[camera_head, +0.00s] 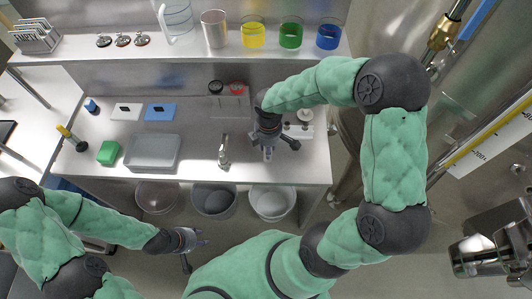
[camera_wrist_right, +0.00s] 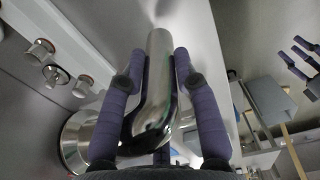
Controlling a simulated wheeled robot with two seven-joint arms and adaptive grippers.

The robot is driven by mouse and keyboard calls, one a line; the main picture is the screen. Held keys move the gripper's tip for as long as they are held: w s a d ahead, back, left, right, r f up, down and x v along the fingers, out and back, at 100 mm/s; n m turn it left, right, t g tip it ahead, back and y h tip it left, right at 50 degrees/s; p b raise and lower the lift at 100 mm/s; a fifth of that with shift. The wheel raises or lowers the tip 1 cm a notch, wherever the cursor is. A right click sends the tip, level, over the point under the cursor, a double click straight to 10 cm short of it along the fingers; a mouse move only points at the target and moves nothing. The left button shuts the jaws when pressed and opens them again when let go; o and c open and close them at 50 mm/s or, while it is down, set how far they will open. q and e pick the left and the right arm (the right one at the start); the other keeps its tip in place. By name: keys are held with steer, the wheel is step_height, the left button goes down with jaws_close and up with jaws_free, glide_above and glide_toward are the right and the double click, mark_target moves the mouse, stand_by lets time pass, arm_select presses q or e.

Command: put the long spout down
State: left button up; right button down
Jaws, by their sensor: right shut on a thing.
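The long spout (camera_wrist_right: 157,90) is a shiny bent steel tube. In the right wrist view it lies between the purple fingers of my right gripper (camera_wrist_right: 160,95), which is shut on it. In the head view my right gripper (camera_head: 268,148) is over the right part of the steel bench (camera_head: 200,130), with a little of the spout (camera_head: 267,154) showing below it. I cannot tell whether the spout touches the bench. My left gripper (camera_head: 196,246) is in front of the bench, empty, its fingers apart; it also shows in the right wrist view (camera_wrist_right: 305,55).
A small steel fitting (camera_head: 223,150) stands left of my right gripper. A white holder (camera_head: 303,130) with steel knobs is to the right. A grey tray (camera_head: 153,153) and green block (camera_head: 108,153) are at left. Several cups line the shelf (camera_head: 185,47). Bench around the fitting is clear.

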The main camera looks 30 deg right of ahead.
steer(key=shift+w+a+f+b, duration=0.15)
steer(key=shift+f+b, duration=0.1)
steer(key=shift+f, duration=0.4)
steer(key=shift+w+d+f+b, duration=0.1)
steer(key=shift+f+b, duration=0.1)
steer(key=shift+f, duration=0.45)
steer(key=shift+w+a+f+b, duration=0.15)
steer(key=shift+f+b, duration=0.1)
steer(key=shift+f, duration=0.4)
steer(key=shift+f, duration=0.2)
steer(key=c, duration=0.9)
jaws_free()
steer(key=shift+r, duration=0.1)
step_height(320, 180, up, 12)
steer(key=p, duration=0.3)
steer(key=shift+d+r, duration=0.1)
